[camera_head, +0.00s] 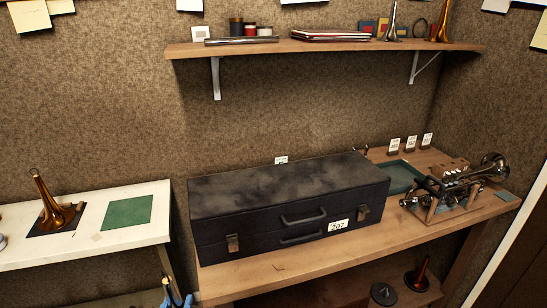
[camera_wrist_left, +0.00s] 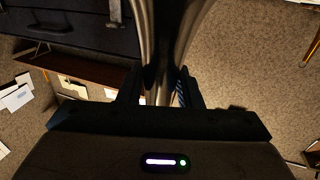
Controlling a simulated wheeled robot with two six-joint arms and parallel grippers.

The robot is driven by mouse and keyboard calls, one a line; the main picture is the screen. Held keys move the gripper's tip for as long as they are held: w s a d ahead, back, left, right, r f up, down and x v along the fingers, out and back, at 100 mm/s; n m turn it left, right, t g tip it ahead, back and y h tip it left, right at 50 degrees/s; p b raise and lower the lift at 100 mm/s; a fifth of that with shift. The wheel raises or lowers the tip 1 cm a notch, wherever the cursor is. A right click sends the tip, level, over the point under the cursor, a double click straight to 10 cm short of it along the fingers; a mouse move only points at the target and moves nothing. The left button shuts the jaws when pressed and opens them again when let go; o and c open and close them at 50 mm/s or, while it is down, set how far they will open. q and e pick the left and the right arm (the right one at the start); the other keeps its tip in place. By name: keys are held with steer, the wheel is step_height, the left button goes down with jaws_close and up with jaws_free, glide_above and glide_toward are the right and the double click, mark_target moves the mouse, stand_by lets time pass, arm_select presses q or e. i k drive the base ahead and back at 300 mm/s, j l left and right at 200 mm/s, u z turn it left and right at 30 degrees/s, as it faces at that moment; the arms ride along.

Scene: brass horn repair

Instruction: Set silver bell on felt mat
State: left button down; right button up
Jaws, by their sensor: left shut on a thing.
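My left gripper (camera_wrist_left: 160,92) is shut on the silver bell (camera_wrist_left: 143,40), a flared silver piece with a dark middle that runs up out of the left wrist view. In the head view only a bit of my left gripper (camera_head: 175,294) shows, at the bottom edge in front of the gap between the tables; the held bell cannot be made out there. A flat green felt mat (camera_head: 127,212) lies bare on the white table, up and left of the gripper. My right gripper is not in view.
A brass bell (camera_head: 50,212) stands on a dark mat left of the green mat. A big black case (camera_head: 255,215) fills the left part of the wooden bench (camera_head: 260,281). A green tray (camera_head: 405,178) and horn parts (camera_head: 450,190) are farther right. A shelf (camera_head: 300,46) hangs above.

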mark_target(128, 211)
steer(key=i+j, duration=0.1)
steer(key=j, duration=0.2)
steer(key=i+j, duration=0.1)
steer(key=j, duration=0.55)
steer(key=i+j, duration=0.4)
steer(key=j, duration=0.15)
steer(key=i+j, duration=0.25)
steer(key=i, duration=0.2)
steer(key=k+u, duration=0.05)
